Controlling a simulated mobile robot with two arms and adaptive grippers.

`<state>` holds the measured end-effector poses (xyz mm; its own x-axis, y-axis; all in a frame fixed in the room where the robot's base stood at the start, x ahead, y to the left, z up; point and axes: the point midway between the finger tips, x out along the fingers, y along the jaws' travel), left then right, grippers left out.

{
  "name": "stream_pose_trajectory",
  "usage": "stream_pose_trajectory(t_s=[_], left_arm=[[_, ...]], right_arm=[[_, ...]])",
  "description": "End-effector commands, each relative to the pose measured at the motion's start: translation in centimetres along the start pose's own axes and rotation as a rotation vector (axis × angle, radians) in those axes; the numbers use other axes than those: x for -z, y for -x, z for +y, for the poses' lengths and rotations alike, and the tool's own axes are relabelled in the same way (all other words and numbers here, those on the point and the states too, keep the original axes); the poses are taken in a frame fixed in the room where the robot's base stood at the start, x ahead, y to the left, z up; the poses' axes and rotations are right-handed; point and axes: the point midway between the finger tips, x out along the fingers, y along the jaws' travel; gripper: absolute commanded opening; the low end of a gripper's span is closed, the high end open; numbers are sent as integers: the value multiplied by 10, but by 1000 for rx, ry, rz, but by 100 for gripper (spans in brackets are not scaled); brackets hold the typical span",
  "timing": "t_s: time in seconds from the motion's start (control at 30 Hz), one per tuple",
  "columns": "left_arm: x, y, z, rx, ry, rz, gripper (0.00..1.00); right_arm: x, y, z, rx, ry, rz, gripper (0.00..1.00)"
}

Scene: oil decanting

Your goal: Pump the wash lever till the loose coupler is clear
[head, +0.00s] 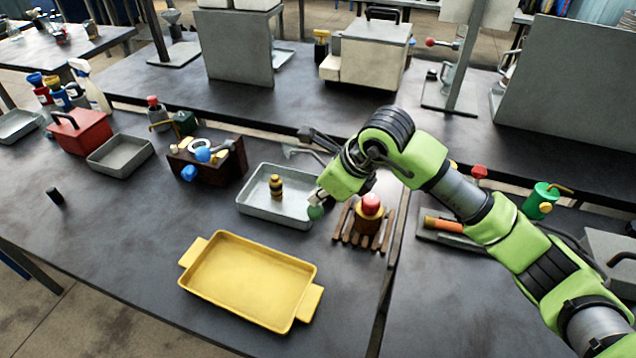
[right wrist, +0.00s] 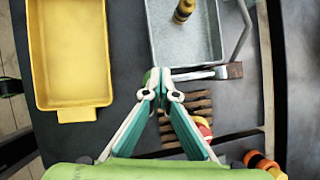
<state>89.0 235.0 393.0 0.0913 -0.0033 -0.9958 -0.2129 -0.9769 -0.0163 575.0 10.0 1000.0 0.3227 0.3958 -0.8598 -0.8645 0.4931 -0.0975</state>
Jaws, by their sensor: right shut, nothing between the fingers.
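A brass-and-black coupler (head: 276,186) stands upright in a shallow grey tray (head: 247,207); it also shows at the top of the right wrist view (right wrist: 183,10). My right gripper (head: 316,203) is at the tray's right front corner. In the right wrist view its fingers (right wrist: 160,78) are shut and empty. A green rounded knob (head: 315,212) shows at the fingertips; I take it for the lever's end, but cannot tell whether they touch. A grey bar (right wrist: 200,74) runs along the tray's near edge beside the fingertips. My left gripper is not in view.
A yellow tray (head: 189,257) lies empty in front. A wooden slatted rack (head: 348,238) with a red-topped brown pot (head: 371,205) stands close right of the gripper. A brown wooden box (head: 212,172) holds several items. The table's left front is mostly clear.

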Motion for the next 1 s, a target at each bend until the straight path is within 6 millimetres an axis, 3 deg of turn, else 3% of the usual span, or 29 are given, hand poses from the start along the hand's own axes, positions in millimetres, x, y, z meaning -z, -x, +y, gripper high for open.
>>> stream_pose_trajectory(t_s=[1.0], left_arm=[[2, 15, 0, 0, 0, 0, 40]], right_arm=[[-29, 40, -29, 1, 0, 1, 0]])
